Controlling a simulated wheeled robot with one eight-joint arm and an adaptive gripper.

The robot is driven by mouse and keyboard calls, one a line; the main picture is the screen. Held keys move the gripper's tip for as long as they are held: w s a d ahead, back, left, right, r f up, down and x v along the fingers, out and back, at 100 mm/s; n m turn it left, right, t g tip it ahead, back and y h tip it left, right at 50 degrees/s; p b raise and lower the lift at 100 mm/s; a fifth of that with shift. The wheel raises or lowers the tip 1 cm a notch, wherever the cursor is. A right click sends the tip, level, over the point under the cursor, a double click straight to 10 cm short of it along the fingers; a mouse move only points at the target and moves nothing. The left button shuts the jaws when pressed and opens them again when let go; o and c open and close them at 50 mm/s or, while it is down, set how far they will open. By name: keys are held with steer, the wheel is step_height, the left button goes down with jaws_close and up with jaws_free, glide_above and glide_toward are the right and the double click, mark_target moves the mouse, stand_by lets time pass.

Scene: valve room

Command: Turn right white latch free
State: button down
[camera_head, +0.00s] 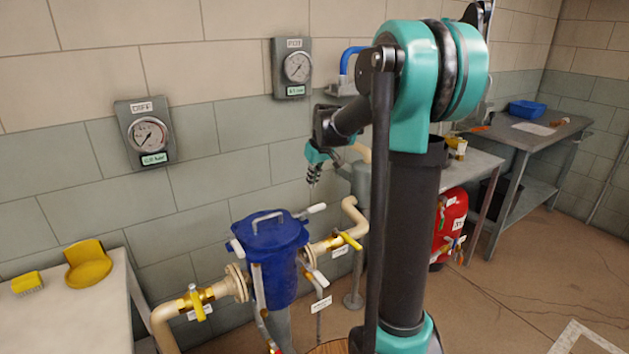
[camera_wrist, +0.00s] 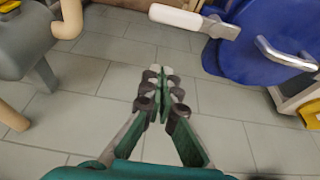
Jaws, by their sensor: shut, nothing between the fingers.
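A blue vessel (camera_head: 280,285) with a domed blue lid (camera_head: 262,236) and a metal handle (camera_head: 268,217) stands by the wall. A white latch (camera_head: 316,208) sticks out at the lid's right side. Another white latch (camera_head: 236,246) is at the lid's left, and a white lever (camera_head: 319,278) is lower at the right. In the wrist view, a white latch (camera_wrist: 180,18) points left from the blue lid (camera_wrist: 262,48). My gripper (camera_head: 314,178) hangs above the right latch. In the wrist view, my gripper (camera_wrist: 164,74) is shut and empty, apart from that latch.
Beige pipes (camera_head: 354,215) with yellow-handled valves (camera_head: 348,240) run at both sides of the vessel. Two gauges (camera_head: 297,67) (camera_head: 148,134) hang on the wall. A table (camera_head: 60,305) with yellow items is at left. A red tank (camera_head: 450,225) and workbenches (camera_head: 530,142) stand at right.

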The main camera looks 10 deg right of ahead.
mark_target(309, 212)
step_height(309, 212, down, 6)
steer(key=s, duration=0.1)
steer(key=shift+s+d, duration=0.3)
steer(key=shift+s, duration=0.05)
